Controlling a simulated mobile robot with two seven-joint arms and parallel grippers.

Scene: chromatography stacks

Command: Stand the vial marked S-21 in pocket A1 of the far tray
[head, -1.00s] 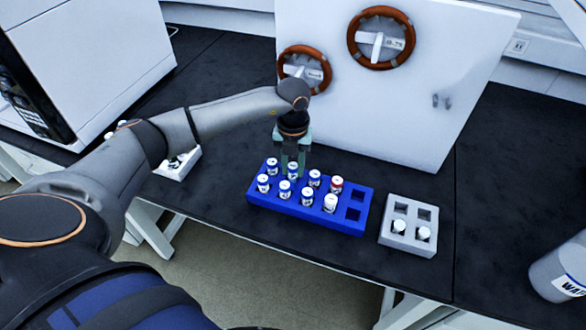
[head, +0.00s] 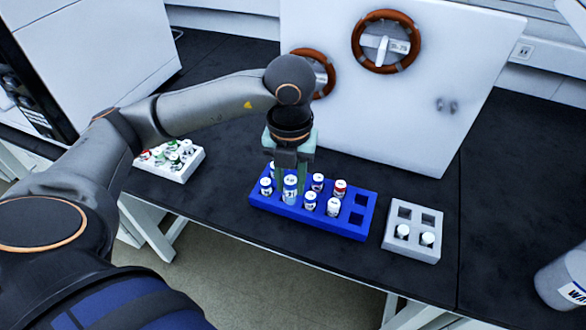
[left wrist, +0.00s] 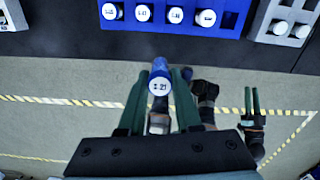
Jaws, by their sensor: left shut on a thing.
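My left gripper (head: 291,180) is shut on a vial (head: 290,190) with a white top and blue ring, held upright over the blue tray (head: 290,212). In the left wrist view the vial's top (left wrist: 158,86) reads partly as 21, between the green fingers (left wrist: 160,100). The held vial and gripper hide part of the blue tray. Several white-topped vials stand in that tray; its two right-end pockets are empty. Pocket marks are not legible. My right gripper (left wrist: 252,103) shows in the left wrist view, apart from the trays, with a gap between its fingers.
A grey tray (head: 413,248) at the right holds two white-topped vials in its front pockets; its back pockets are empty. A white tray (head: 172,172) with several red- and green-marked vials stands at the left. A white panel with two brown handwheels (head: 386,42) stands behind the blue tray.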

